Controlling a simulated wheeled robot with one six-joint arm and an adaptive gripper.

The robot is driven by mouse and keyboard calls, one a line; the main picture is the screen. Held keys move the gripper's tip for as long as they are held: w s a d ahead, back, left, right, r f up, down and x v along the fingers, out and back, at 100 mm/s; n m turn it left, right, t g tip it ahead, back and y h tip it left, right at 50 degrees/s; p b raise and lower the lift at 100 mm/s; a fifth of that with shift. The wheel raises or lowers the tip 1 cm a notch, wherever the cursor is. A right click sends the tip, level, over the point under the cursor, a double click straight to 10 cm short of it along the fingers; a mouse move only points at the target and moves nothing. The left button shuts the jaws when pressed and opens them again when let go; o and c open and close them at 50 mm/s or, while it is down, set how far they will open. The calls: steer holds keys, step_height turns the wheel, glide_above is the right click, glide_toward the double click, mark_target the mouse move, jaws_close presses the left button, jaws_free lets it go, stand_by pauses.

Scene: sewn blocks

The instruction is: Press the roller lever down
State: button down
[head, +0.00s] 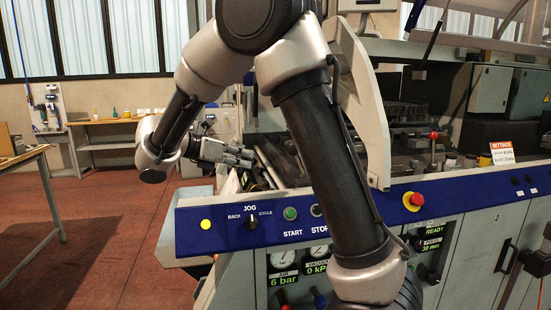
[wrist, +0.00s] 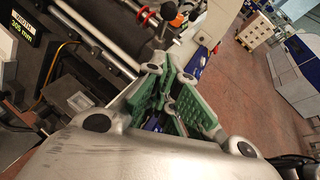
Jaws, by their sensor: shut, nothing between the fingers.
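My gripper (head: 240,157) is at the left end of the machine in the head view, beyond the blue control panel. Its green-padded fingers also show in the wrist view (wrist: 174,95), shut and empty. A lever with a black ball knob (wrist: 168,13) stands above the fingers in the wrist view, near a metal roller (wrist: 105,35). A small red knob (wrist: 144,11) is beside it. My gripper appears apart from both. In the head view, a red knob (head: 433,135) stands on the machine at right. I cannot tell for certain which of these is the roller lever.
The blue control panel (head: 350,208) with START button and red emergency stop (head: 416,199) runs along the machine's front. A grey guard plate (head: 362,110) stands behind my arm. Workbenches (head: 110,122) are at the left. The red floor (head: 100,230) is clear.

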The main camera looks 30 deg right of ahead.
stand_by(0.3)
steer(key=x, duration=0.9)
steer(key=shift+d+f, duration=0.1)
steer(key=shift+d, duration=0.1)
steer(key=d, duration=0.3)
steer(key=shift+w+d+r, duration=0.15)
steer(key=shift+w+r, duration=0.15)
steer(key=shift+r, duration=0.1)
steer(key=shift+w+d+r, duration=0.15)
steer(key=shift+d+r, duration=0.05)
steer(key=shift+d, duration=0.25)
steer(key=shift+r, duration=0.1)
steer(key=shift+d+r+y, duration=0.15)
steer(key=shift+d+y, duration=0.1)
steer(key=shift+y, duration=0.05)
